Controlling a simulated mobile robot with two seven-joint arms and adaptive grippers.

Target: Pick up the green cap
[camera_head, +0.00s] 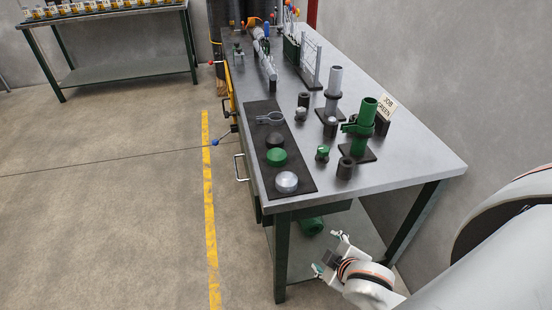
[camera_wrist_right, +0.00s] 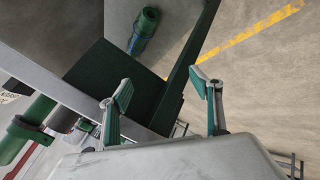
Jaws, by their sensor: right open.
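The green cap (camera_head: 276,157) is a round disc lying on the black mat on the workbench, between a black cap (camera_head: 275,139) and a pale grey cap (camera_head: 286,182). My right gripper (camera_head: 330,254) is open and empty, low beside the bench's near end, below the tabletop and apart from the cap. Its two spread fingers also show in the right wrist view (camera_wrist_right: 160,92); I cannot make out the green cap there. My left gripper is not in view.
The bench (camera_head: 425,165) carries a green tube fixture (camera_head: 366,115), a grey tube fixture (camera_head: 333,83) and a small green-topped part (camera_head: 322,153). A green cylinder (camera_head: 312,226) lies on the lower shelf. The floor left of the yellow line (camera_head: 209,205) is clear.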

